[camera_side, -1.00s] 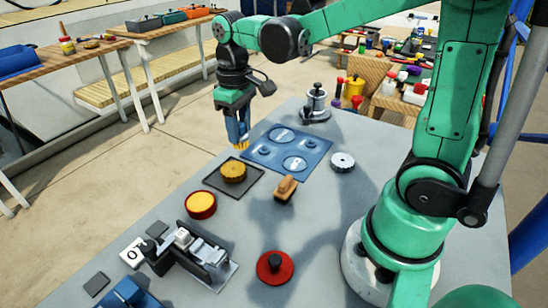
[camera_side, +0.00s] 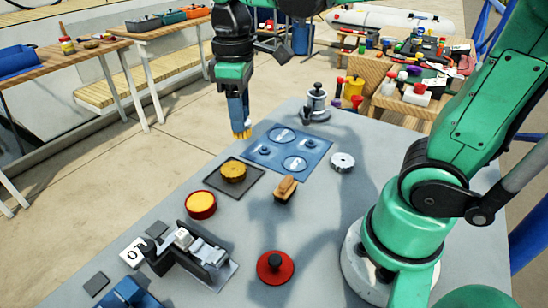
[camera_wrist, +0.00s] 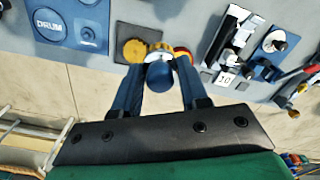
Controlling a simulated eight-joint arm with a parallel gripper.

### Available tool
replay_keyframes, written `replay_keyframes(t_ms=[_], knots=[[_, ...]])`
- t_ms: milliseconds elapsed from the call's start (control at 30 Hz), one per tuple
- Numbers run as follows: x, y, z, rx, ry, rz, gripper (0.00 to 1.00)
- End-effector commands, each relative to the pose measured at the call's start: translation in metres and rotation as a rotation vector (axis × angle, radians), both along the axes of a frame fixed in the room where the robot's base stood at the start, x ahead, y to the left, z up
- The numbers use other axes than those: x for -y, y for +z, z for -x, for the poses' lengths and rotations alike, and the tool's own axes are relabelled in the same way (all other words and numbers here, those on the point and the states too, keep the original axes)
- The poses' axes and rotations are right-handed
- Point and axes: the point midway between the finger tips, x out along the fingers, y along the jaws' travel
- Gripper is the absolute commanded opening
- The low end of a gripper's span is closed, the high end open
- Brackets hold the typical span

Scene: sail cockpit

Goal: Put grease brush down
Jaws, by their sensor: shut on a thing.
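My gripper (camera_side: 239,112) is shut on the grease brush (camera_side: 241,133) and holds it in the air, bristles down, beyond the far left edge of the grey table. In the wrist view the brush's round blue handle end (camera_wrist: 159,74) sits between the two blue fingers, with a pale band and yellow bristles past it. In the side view the fingers hide most of the handle. An open red tin with yellow contents (camera_side: 201,204) stands on the table, probably grease. A golden gear (camera_side: 233,171) lies on a dark square mat (camera_side: 254,191).
A blue marked board (camera_side: 286,148) lies near the gripper. A metal winch part (camera_side: 316,103), silver ring (camera_side: 343,161), wooden-handled block (camera_side: 285,189), red knobbed disc (camera_side: 275,267) and clamp-like fixture (camera_side: 205,253) stand around. Grey tabletop (camera_side: 240,228) between them is bare.

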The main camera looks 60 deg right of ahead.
Motion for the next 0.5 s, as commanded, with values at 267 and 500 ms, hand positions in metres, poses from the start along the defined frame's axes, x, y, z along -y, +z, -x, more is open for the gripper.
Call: replay_keyframes(t_ms=[267, 500], knots=[[-0.024, 0.038, 0.047, -0.004, 0.302, 0.001, 0.0], [-0.026, 0.014, 0.055, -0.005, 0.35, 0.002, 0.0]])
